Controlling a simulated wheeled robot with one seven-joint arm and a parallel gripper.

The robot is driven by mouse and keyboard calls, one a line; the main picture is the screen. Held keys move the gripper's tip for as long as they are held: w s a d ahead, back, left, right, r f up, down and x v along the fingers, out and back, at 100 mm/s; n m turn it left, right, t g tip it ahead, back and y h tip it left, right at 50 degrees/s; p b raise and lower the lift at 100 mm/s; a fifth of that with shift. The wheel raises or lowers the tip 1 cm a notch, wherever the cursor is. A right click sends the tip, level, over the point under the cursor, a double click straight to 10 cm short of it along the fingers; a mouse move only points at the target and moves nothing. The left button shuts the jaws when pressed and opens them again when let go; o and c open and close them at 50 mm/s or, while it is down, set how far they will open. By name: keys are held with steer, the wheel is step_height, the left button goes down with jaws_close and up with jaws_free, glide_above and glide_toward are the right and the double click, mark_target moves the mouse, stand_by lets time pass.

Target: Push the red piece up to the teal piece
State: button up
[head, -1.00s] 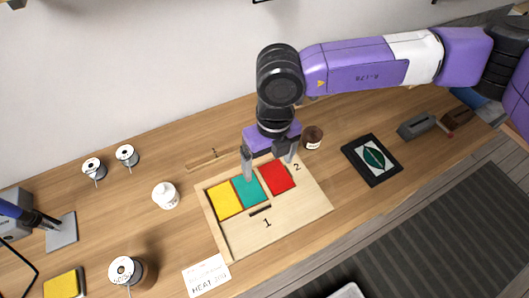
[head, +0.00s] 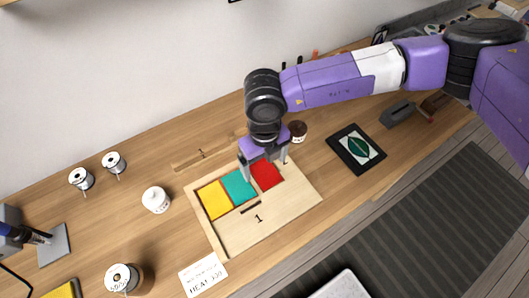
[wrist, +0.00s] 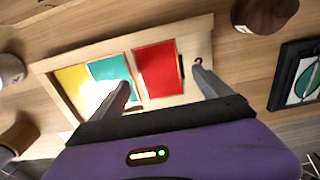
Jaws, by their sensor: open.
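The flat red piece (head: 267,175) lies in the light wooden tray (head: 290,197), right of the teal piece (head: 239,187). A yellow piece (head: 214,200) is left of the teal one. In the wrist view a thin pale strip shows between the red piece (wrist: 157,72) and the teal piece (wrist: 112,74). My gripper (head: 265,170) is open above the pieces. In the wrist view its left finger overlaps the teal piece and its right finger is right of the red one, by the "2" mark. I cannot tell whether a finger touches the red piece.
A brown jar (head: 297,131) stands behind the tray, and a black-framed leaf picture (head: 356,149) lies to its right. A white bottle (head: 156,200), spools and a handwritten card (head: 203,275) are to the left and front. The tray's front is bare around the "1".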

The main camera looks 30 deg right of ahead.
mark_target(265, 171)
steer(key=shift+f, duration=1.1)
steer(key=shift+s+d+f, duration=0.1)
steer(key=shift+d, duration=0.05)
steer(key=c, duration=1.6)
steer(key=o, duration=1.4)
steer(key=shift+s+a, duration=0.1)
steer(key=shift+a, duration=0.15)
steer(key=r, duration=0.2)
steer(key=r+b, duration=0.1)
steer(key=r, duration=0.5)
steer(key=shift+w+d+r, duration=0.15)
steer(key=shift+w+d, duration=0.05)
steer(key=shift+w, duration=0.05)
